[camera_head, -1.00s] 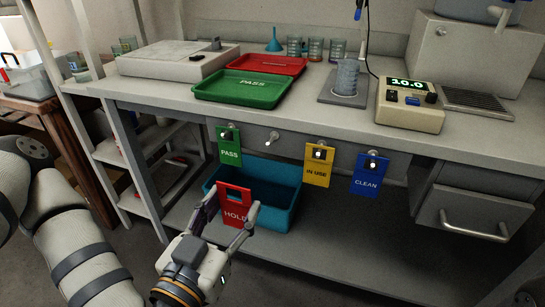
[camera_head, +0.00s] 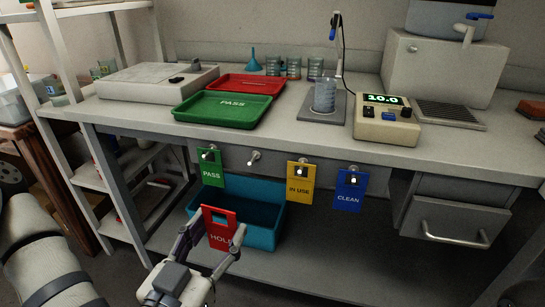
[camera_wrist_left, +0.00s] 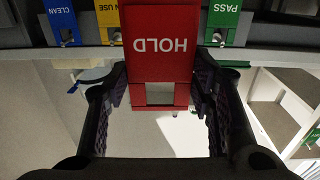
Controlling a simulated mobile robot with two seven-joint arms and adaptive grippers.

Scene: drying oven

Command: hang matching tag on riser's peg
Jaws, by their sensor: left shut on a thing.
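A red HOLD tag (camera_head: 219,228) with a cut-out near its top is held by my left gripper (camera_head: 212,241), whose fingers close on its sides. The tag is in front of the blue bin, below the bench edge. In the left wrist view the tag (camera_wrist_left: 158,50) appears upside down between the fingers. A bare peg (camera_head: 253,157) sticks out of the bench front, above and right of the tag. The green PASS tag (camera_head: 210,167), yellow IN USE tag (camera_head: 299,182) and blue CLEAN tag (camera_head: 349,190) hang on pegs. My right gripper is not in view.
The blue bin (camera_head: 262,239) stands on the lower shelf behind the tag. A drawer (camera_head: 455,220) is at right.

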